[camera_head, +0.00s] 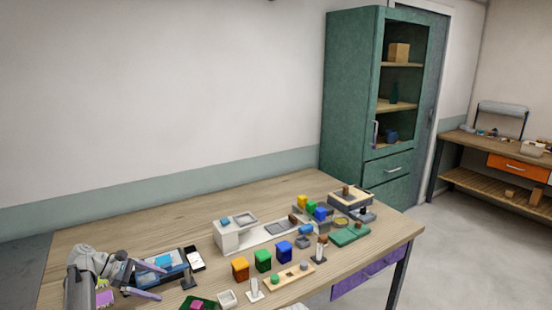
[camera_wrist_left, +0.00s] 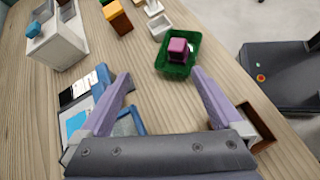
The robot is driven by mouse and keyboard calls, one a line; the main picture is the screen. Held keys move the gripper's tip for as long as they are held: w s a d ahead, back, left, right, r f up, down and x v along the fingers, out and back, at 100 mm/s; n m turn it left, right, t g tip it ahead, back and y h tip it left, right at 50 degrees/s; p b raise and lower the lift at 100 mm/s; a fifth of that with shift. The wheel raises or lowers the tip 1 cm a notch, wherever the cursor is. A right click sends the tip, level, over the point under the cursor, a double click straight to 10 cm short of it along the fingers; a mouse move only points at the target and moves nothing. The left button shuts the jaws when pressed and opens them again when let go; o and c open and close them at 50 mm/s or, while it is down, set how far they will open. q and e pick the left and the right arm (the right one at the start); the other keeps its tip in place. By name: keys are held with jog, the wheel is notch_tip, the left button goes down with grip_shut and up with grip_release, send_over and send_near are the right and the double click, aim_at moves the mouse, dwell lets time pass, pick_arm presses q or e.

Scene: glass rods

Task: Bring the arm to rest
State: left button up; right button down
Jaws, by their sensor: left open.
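My left gripper (camera_head: 162,284) is low over the front left of the wooden table (camera_head: 110,237); its arm comes in from the left edge. Its two purple fingers are spread apart, and in the left wrist view the gap between the fingertips (camera_wrist_left: 162,76) holds nothing. A dark tray with blue items (camera_head: 160,262) lies beside and under the fingers, partly hidden. A green tray (camera_wrist_left: 176,71) with a magenta block (camera_wrist_left: 178,48) lies beyond the fingertips. My right gripper is in neither view.
Orange (camera_head: 240,268), green (camera_head: 263,261) and blue (camera_head: 284,250) blocks stand in a row. A white station (camera_head: 228,238) is behind them, with more small items at right. The table's back left is bare. A green cabinet (camera_head: 350,100) stands behind.

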pick_arm(q)
jog(key=s+d+f+m, duration=0.1)
jog(key=d, duration=0.2)
jog(key=s+d+f+m+g+y, duration=0.1)
jog(key=d, duration=0.3)
jog(key=s+d+f+m+g, duration=0.1)
jog(key=d+m, duration=0.1)
jog(key=d, duration=0.1)
jog(key=shift+d+f+y, duration=0.2)
jog(key=shift+d+y, duration=0.1)
jog(key=shift+d, duration=0.1)
jog(key=s+d+f+m+y, duration=0.3)
jog(key=s+d+m+y, duration=0.2)
jog(key=s+d+m, duration=0.4)
jog(key=s+d+f+m+g+y+b, duration=0.1)
jog(key=s+d+f+m+y, duration=0.3)
jog(key=s+d+m, duration=0.5)
jog(key=shift+s+d+m+y+b, duration=0.35)
jog(key=shift+s+d, duration=0.4)
jog(key=shift+d, duration=0.3)
